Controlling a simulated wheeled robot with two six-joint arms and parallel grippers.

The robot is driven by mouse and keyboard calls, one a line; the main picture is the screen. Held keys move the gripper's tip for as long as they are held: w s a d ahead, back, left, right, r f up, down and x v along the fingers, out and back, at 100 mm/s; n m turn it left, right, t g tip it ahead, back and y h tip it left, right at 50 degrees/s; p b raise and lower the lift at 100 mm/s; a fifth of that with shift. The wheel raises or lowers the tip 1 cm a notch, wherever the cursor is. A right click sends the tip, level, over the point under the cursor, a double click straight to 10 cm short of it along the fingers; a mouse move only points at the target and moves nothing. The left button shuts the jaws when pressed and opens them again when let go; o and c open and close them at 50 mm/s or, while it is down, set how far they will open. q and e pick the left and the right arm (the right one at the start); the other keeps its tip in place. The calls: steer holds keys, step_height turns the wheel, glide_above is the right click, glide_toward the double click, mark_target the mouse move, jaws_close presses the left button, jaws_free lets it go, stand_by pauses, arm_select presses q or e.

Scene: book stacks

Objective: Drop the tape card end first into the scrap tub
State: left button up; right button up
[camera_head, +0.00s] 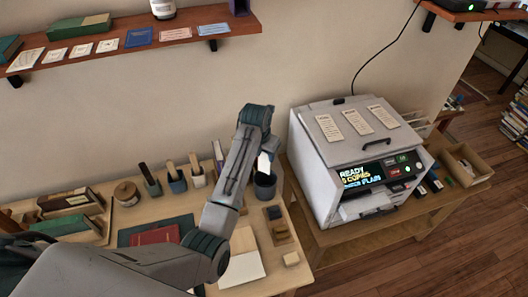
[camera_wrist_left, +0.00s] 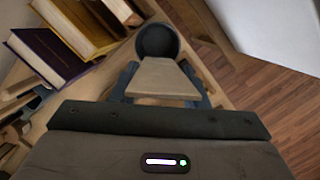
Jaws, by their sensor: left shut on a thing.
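The tape card (camera_head: 263,164) shows as a small pale piece just below the end of my left arm. In the left wrist view the tape card (camera_wrist_left: 163,77) is a tan, flat piece between the two blue-grey fingers. My left gripper (camera_wrist_left: 163,88) is shut on it. The scrap tub (camera_head: 265,187) is a dark grey round tub on the bench, directly below the card in the head view. In the wrist view the tub (camera_wrist_left: 157,38) is just beyond the card's far end. I cannot tell whether the card's lower end is inside the rim. My right gripper is not in view.
A white copier (camera_head: 318,150) stands right of the tub. Several holders with wooden-handled tools (camera_head: 175,180) stand left of it. A red book (camera_head: 155,236), a cream sheet (camera_head: 243,270) and small blocks (camera_head: 291,259) lie on the bench. A shelf (camera_head: 235,22) runs above.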

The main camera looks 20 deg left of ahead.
mark_target(263, 167)
arm_select(q)
steer(key=b+x, duration=0.1)
steer(key=x, duration=0.3)
steer(key=shift+w+a, duration=0.1)
steer(key=shift+a, duration=0.05)
steer(key=shift+f, duration=0.35)
steer(key=x, duration=0.2)
steer(key=b+x, duration=0.1)
steer(key=shift+s+f, duration=0.45)
steer(key=shift+s, duration=0.05)
steer(key=shift+f, duration=0.3)
steer(key=shift+f+b, duration=0.2)
steer(key=shift+b, duration=0.1)
steer(key=shift+f, duration=0.25)
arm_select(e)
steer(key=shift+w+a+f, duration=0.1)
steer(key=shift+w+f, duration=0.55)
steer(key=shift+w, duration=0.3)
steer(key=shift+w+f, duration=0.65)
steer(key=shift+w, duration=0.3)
arm_select(q)
steer(key=o, duration=1.1)
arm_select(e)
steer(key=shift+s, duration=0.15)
